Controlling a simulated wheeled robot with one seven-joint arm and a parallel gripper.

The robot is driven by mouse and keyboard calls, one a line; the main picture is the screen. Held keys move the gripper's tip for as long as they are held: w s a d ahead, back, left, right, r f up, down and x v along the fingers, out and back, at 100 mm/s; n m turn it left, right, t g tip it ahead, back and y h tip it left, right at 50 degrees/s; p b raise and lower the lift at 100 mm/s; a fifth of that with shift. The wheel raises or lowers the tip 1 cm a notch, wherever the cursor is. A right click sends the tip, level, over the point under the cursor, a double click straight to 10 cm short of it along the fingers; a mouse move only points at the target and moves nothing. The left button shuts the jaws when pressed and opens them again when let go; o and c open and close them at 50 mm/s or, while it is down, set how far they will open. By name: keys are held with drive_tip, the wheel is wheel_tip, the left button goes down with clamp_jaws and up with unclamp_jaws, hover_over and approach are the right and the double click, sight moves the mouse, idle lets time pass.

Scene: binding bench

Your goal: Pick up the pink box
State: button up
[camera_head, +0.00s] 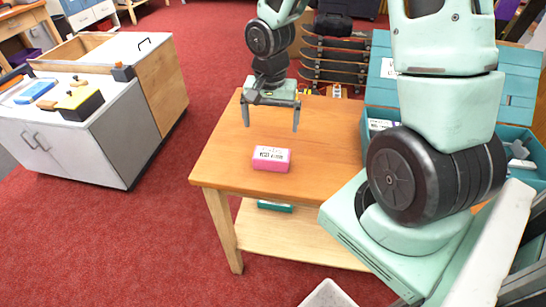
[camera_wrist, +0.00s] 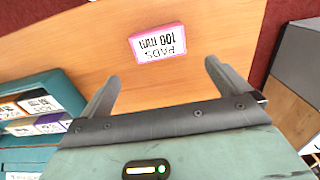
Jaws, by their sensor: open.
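The pink box (camera_head: 271,159) lies on the wooden table near its front edge, with a white printed label on top. It also shows in the wrist view (camera_wrist: 158,43), beyond my fingertips, with its label text upside down. My gripper (camera_head: 271,124) is open and empty above the table, behind and above the box in the head view. In the wrist view my gripper (camera_wrist: 163,78) has its two fingers spread wide, with the box apart from both and lying roughly ahead of the gap.
The wooden table (camera_head: 215,158) is clear around the box. A teal case (camera_head: 380,75) stands on the right, with labelled boxes (camera_wrist: 38,105) inside it. A green box (camera_head: 274,206) lies on the lower shelf. A white cabinet (camera_head: 85,140) stands left across red carpet.

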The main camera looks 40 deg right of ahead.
sight(271, 153)
wheel_tip(271, 153, down, 12)
drive_tip(key=shift+s+f+b, duration=0.1)
drive_tip(key=shift+s+b, duration=0.05)
drive_tip(key=shift+b, duration=0.25)
drive_tip(key=shift+c, duration=0.3)
drive_tip(key=c, duration=0.8)
drive_tip(key=shift+r, duration=0.2)
